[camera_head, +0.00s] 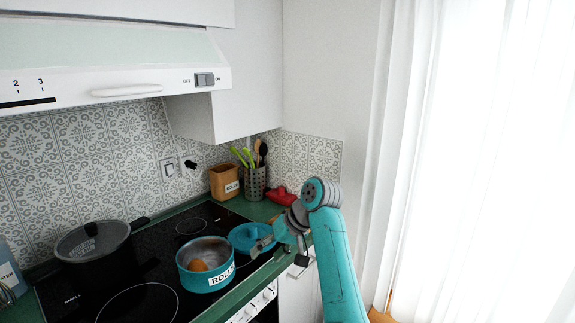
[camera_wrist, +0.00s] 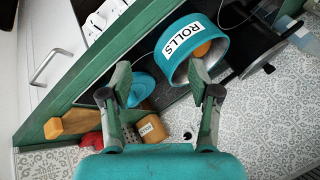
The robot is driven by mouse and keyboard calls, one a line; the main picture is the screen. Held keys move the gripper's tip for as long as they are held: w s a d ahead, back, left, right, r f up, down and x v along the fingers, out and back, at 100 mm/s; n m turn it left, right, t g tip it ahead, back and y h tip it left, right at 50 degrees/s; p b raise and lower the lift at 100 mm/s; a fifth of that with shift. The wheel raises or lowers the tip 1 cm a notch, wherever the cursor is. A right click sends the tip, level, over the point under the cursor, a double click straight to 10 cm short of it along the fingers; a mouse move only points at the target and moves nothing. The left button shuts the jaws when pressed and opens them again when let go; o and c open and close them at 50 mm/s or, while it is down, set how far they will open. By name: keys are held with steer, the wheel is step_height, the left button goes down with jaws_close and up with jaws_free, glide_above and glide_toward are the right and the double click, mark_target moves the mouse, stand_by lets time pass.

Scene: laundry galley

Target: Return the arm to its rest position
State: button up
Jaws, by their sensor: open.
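My arm (camera_head: 338,260) is teal and rises at the right of the head view, bent at a grey joint. My gripper (camera_head: 278,249) is open and empty, above the front edge of the counter by the stove. In the wrist view its two fingers (camera_wrist: 160,88) stand wide apart with nothing between them. The teal pot labelled ROLLS (camera_head: 206,279) stands on the stove, left of the gripper, with an orange-brown roll (camera_head: 198,265) inside. It also shows in the wrist view (camera_wrist: 178,60) beyond the fingers.
A blue lid (camera_head: 250,236) lies behind the gripper. A dark lidded pot (camera_head: 95,265) stands at the left. A brown labelled container (camera_head: 224,182), a utensil holder (camera_head: 255,184) and a red object (camera_head: 282,195) stand at the back. A range hood (camera_head: 110,65) hangs above. White curtains (camera_head: 470,160) hang right.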

steer(key=s+d+f+m+t, duration=0.1)
steer(key=s+d+f, duration=0.1)
steer(key=f, duration=0.6)
steer(key=s+d+f+m+t, duration=0.1)
steer(key=s+d+f, duration=0.1)
steer(key=f, duration=0.6)
steer(key=s+d+f+m+t, duration=0.1)
steer(key=s+d+f+t, duration=0.15)
steer(key=f, duration=0.55)
steer(key=s+d+f+m+t+h, duration=0.1)
steer(key=s+d+f+h, duration=0.1)
steer(key=s+d+f, duration=0.5)
steer(key=s+d+f+m+t+h, duration=0.1)
steer(key=s+f+t, duration=0.1)
steer(key=s+f, duration=0.65)
steer(key=s+d+r+t+h, duration=0.1)
steer(key=s+d+r, duration=0.1)
steer(key=s, duration=0.6)
steer(key=s+d+r+t+h, duration=0.1)
steer(key=s+d+r, duration=0.15)
steer(key=s, duration=0.45)
steer(key=s+d+r+t+h, duration=0.1)
steer(key=s+d, duration=0.1)
steer(key=s, duration=0.6)
steer(key=s+d+r+t, duration=0.2)
steer(key=s+r, duration=1.3)
steer(key=r, duration=0.2)
steer(key=shift+s+d+n+h, duration=0.35)
steer(key=shift+d+n+h, duration=0.05)
